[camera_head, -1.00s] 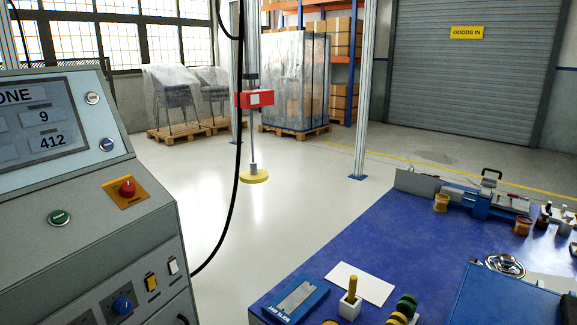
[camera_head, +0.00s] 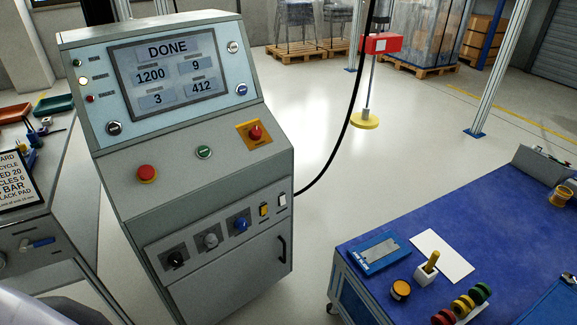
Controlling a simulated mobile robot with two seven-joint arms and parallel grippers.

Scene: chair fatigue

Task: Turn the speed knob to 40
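The grey control console (camera_head: 120,205) stands left of centre. Its lower front panel carries three knobs in a row: a black knob (camera_head: 175,258), a grey knob (camera_head: 211,240) and a blue knob (camera_head: 240,223). Their labels are too small to read, so I cannot tell which is the speed knob or its setting. The screen (camera_head: 168,75) reads DONE, with 1200, 9, 3 and 412. Neither of my grippers is in view. A pale rounded shape at the bottom left corner may be part of my arm.
A red mushroom button (camera_head: 147,173), a green button (camera_head: 204,152) and a red switch on a yellow plate (camera_head: 255,134) sit on the console's ledge. A blue workbench (camera_head: 400,227) stands right. A black cable (camera_head: 335,160) hangs between. A bench with a sign (camera_head: 18,182) is left.

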